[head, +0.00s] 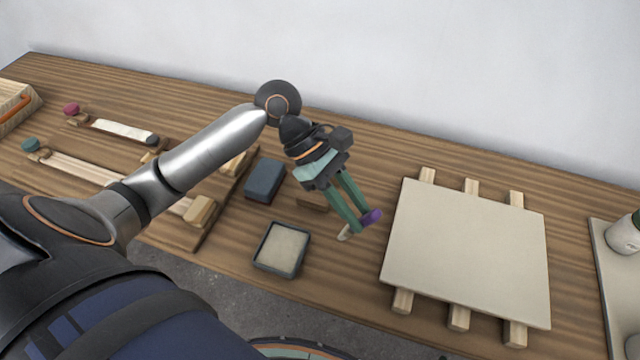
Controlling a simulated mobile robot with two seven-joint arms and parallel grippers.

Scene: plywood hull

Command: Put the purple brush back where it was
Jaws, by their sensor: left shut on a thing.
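The purple brush (372,216) is between the fingertips of my left gripper (358,222), which is shut on it. Its purple end sticks out on the right of the fingers, and a pale part shows below them on the left. The rest of it is hidden by the fingers. The gripper points down at the table between a small tray and a pale board. I cannot tell whether the brush touches the table. My right gripper is out of view.
A wooden rack at the left holds a magenta-ended tool (71,109) and a teal-ended one (30,145), partly behind my arm. A dark blue block (264,180) and a shallow tray (262,262) stand nearby. The pale board (468,250) lies on wooden slats. A jar (624,235) stands far right.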

